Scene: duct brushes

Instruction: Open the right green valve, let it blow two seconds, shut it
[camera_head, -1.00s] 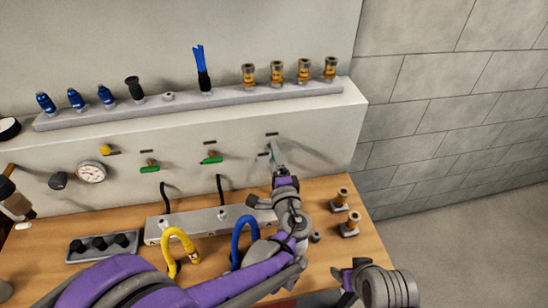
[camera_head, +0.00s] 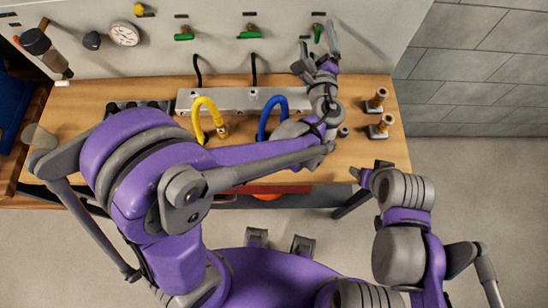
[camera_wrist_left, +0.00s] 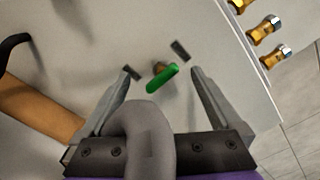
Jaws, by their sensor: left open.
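The right green valve (camera_head: 317,32) is on the grey wall panel, the last of three in the row. Its handle stands upright in the head view, while the middle valve (camera_head: 250,33) and left valve (camera_head: 184,34) have handles lying level. My left gripper (camera_head: 319,46) is open in front of the right valve. In the left wrist view the green handle (camera_wrist_left: 161,78) lies between and beyond the spread fingers of my left gripper (camera_wrist_left: 160,86), with clear gaps on both sides. My right gripper (camera_head: 369,171) is low over the bench's front right edge; its jaws are unclear.
A gauge (camera_head: 125,34) is on the panel's left. A yellow hose (camera_head: 199,112) and blue hose (camera_head: 264,118) arch by the grey manifold block (camera_head: 232,98). Brass fittings (camera_head: 381,127) stand at the wooden bench's right end. Floor right of the bench is clear.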

